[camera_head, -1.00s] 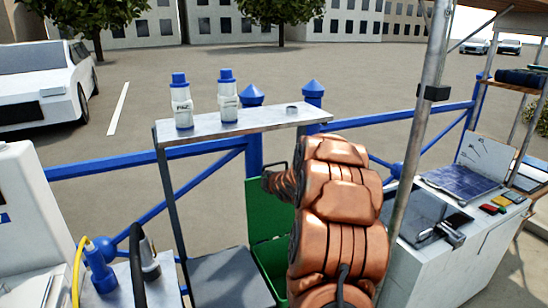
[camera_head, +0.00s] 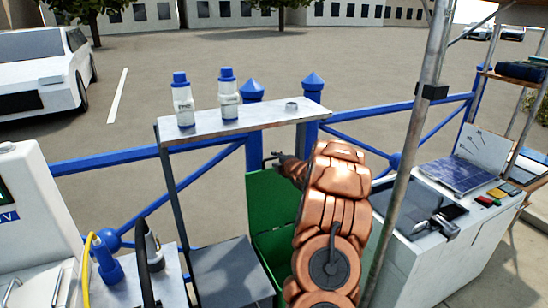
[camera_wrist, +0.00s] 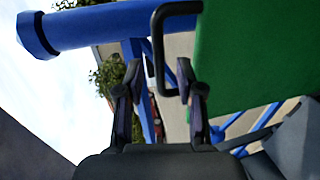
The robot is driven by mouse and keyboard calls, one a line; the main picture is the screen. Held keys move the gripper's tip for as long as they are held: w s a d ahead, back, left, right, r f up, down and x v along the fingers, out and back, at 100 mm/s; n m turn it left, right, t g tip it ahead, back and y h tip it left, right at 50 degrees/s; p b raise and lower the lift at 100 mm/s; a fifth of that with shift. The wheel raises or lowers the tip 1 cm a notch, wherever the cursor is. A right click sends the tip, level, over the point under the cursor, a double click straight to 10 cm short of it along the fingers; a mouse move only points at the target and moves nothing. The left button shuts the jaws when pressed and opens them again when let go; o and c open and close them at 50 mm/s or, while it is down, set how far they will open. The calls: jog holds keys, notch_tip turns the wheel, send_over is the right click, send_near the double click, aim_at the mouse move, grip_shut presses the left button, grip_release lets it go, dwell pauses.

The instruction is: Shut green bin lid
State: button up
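A dark handle (camera_head: 271,156) sticks up at the lid's top edge. In the wrist view, the green lid (camera_wrist: 245,60) fills the upper right and the black handle (camera_wrist: 158,45) is a bent loop beside it. My gripper (camera_wrist: 162,72) is open, with part of the handle between its fingers in the picture. I cannot tell if they touch. My arm hides part of the lid and bin.
A shelf (camera_head: 262,116) with two white bottles (camera_head: 183,100) stands left of my arm. The blue railing (camera_head: 410,115) runs behind. A metal pole (camera_head: 405,165) and a white counter (camera_head: 425,250) are close on the right. A grey surface (camera_head: 225,275) lies front left.

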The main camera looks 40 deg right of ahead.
aim_at(274, 158)
jog(key=shift+p+x, duration=0.45)
jog(key=shift+x, duration=1.1)
grip_shut()
